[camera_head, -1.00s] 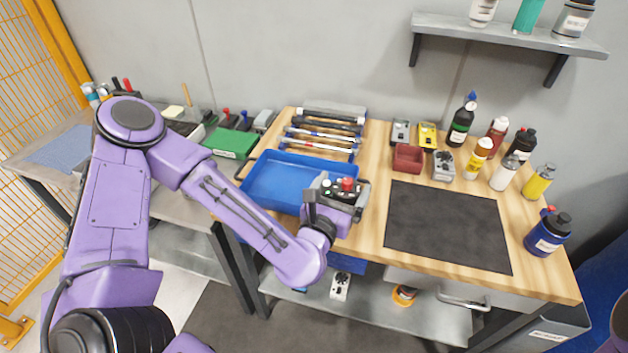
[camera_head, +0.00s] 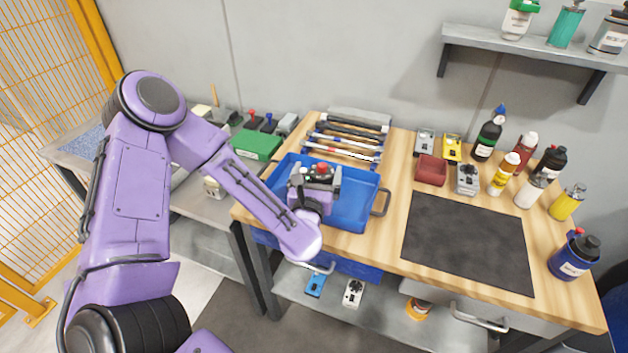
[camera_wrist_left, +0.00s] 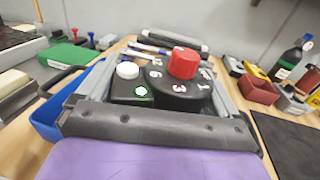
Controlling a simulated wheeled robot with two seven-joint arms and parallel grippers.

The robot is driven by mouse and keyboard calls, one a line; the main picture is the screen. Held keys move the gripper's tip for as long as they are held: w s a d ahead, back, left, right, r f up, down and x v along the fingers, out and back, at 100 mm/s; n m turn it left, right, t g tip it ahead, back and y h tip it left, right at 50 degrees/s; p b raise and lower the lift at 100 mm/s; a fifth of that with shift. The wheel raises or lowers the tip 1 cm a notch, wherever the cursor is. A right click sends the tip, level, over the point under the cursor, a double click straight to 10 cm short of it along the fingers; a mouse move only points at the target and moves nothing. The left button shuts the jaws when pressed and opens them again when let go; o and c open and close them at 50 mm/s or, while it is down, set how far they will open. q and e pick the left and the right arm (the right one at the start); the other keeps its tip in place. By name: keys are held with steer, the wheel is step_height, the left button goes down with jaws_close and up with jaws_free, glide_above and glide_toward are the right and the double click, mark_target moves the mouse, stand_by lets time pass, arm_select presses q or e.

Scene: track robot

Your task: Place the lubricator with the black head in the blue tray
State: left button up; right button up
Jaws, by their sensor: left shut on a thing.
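The lubricator with the black head (camera_head: 318,174) has a red knob. In the left wrist view its black head (camera_wrist_left: 180,94) shows the red knob, white numerals and a white cap on its left part. My left gripper (camera_head: 315,181) is shut on it, with a grey finger on either side, over the left-middle part of the blue tray (camera_head: 351,216). The lubricator's lower body is hidden by the gripper, so I cannot tell whether it touches the tray floor. The tray also shows in the left wrist view (camera_wrist_left: 48,117). My right gripper is not in view.
Tools in a rack (camera_head: 345,138) lie behind the tray. A green box (camera_head: 256,145) stands left of it. A black mat (camera_head: 467,243), a red bin (camera_head: 431,170) and several bottles (camera_head: 503,175) are to the right. The tray's right part is empty.

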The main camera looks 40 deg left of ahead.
arm_select(q)
steer(key=f, duration=0.2)
steer(key=a+f, duration=0.1)
steer(key=shift+w+a+f, duration=0.1)
steer(key=shift+f, duration=0.3)
steer(key=shift+w+f, duration=0.1)
steer(key=shift+f, duration=0.25)
steer(key=shift+f, duration=0.15)
steer(key=o, duration=0.9)
